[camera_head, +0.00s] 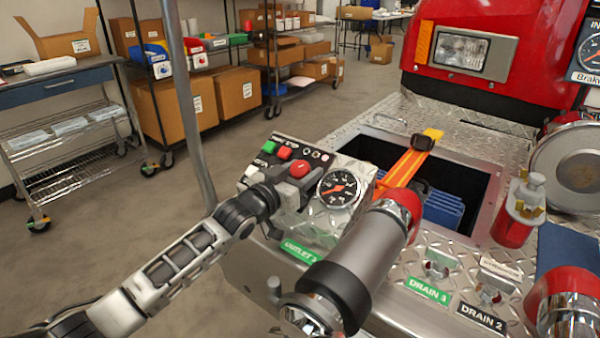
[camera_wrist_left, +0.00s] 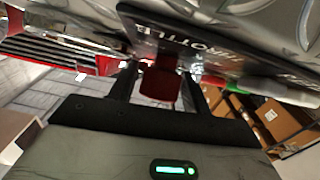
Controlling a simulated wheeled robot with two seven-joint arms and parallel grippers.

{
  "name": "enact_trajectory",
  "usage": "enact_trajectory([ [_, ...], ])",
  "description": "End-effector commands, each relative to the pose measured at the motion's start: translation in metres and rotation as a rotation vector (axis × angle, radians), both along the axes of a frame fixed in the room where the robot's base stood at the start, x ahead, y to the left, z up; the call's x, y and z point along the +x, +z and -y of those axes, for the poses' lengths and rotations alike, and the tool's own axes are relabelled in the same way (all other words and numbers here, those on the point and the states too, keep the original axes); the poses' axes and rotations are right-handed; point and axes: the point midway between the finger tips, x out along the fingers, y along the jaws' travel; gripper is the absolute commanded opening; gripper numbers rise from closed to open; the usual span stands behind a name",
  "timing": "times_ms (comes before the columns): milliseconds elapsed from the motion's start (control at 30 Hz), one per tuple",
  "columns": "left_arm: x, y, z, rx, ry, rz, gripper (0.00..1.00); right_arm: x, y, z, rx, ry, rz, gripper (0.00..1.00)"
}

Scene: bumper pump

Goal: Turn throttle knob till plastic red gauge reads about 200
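The control panel on the diamond-plate bumper holds a green button, red controls and a round black gauge (camera_head: 338,188) with an orange-red needle. The needle points to the lower left; its numbers are too small to read. My left gripper (camera_head: 292,191) is at the panel, just left of the gauge, beside a red knob (camera_head: 299,169). In the left wrist view, a red knob (camera_wrist_left: 160,84) lies between the two dark fingers, under a black label reading THROTTLE (camera_wrist_left: 205,48). Whether the fingers press on it is unclear. My right gripper is not in view.
A thick metal cylinder (camera_head: 365,258) with a red collar stands close right of my left gripper. An open bin (camera_head: 480,190) with an orange strap lies behind the panel. A grey pole (camera_head: 190,100) rises left of the panel. Shelves with boxes stand farther back.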

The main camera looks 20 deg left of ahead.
Motion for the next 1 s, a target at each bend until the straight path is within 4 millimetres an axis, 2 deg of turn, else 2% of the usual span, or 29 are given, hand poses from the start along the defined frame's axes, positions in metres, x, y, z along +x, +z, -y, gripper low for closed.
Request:
enact_trajectory([
  [133,-0.006,-0.001,-0.003,0.001,0.001,-0.002,0.48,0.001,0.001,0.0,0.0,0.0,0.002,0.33],
  [267,-0.025,-0.002,-0.009,0.002,0.001,-0.003,0.48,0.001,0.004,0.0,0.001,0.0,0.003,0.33],
  [500,-0.08,-0.002,-0.029,0.004,-0.001,-0.004,0.48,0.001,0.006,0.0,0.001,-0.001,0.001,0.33],
  [700,-0.12,-0.002,-0.044,0.002,0.0,-0.005,0.48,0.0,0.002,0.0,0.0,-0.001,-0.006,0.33],
  [833,-0.137,-0.002,-0.051,0.0,0.0,-0.003,0.48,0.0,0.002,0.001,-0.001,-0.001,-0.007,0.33],
  [1000,-0.148,-0.001,-0.055,0.001,0.0,-0.002,0.48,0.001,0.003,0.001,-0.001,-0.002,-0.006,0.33],
])
